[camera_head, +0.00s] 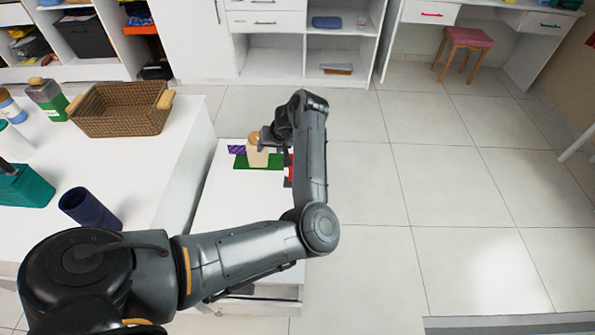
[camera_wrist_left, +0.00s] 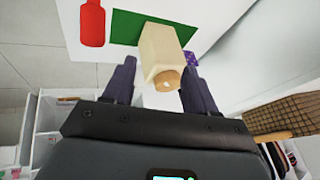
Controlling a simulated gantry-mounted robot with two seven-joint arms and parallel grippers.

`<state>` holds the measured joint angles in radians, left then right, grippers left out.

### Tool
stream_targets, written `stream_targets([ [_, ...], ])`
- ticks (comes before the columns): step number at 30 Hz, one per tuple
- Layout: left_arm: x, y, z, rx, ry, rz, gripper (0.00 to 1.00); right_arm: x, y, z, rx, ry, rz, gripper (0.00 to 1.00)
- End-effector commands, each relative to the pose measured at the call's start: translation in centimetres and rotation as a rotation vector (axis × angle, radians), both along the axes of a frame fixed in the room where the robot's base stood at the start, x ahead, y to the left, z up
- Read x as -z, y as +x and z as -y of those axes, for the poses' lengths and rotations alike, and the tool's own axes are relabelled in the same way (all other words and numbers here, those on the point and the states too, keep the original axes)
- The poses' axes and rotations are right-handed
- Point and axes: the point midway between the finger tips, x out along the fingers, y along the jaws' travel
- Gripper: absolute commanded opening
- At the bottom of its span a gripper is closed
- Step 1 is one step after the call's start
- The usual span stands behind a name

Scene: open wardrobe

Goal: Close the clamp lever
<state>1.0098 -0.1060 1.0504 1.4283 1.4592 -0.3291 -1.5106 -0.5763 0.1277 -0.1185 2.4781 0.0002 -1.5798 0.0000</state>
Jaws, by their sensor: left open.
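I see no clamp lever that I can make out in either view. My left gripper (camera_head: 264,140) is over the low white table. In the left wrist view my left gripper (camera_wrist_left: 160,66) is open, with a finger on each side of a beige bottle (camera_wrist_left: 161,52) with a wooden-looking cap. I cannot tell whether the fingers touch it. The beige bottle (camera_head: 257,156) stands at the green mat (camera_head: 270,163) in the head view. A red bottle (camera_wrist_left: 92,25) lies in view beside the mat. My left arm hides part of the table. My right gripper is not in view.
A purple patterned item (camera_head: 237,150) is beside the mat. The white counter at left holds a wicker basket (camera_head: 120,110), a dark blue cup (camera_head: 88,208), a teal container (camera_head: 25,187) and bottles. Shelving (camera_head: 270,62) stands behind.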

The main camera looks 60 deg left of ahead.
Motion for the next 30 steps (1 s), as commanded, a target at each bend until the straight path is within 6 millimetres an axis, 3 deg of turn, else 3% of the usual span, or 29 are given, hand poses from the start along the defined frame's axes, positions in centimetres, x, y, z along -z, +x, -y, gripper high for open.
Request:
stream_targets([
  [1,1.7,2.0,2.3,0.015,-0.051,0.046,0.57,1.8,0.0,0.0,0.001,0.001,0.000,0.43],
  [3,2.0,3.9,4.4,0.034,-0.091,0.088,0.57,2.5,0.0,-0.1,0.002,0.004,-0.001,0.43],
  [7,1.0,6.2,5.9,0.059,-0.106,0.137,0.57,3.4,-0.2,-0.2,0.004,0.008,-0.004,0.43],
  [13,1.7,6.8,5.3,0.059,-0.104,0.154,0.57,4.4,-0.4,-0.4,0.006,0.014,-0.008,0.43],
  [24,7.2,7.2,3.0,0.061,-0.103,0.153,0.57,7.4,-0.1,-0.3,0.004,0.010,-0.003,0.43],
  [30,9.2,7.4,2.0,0.059,-0.102,0.154,0.57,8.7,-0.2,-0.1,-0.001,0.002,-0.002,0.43],
])
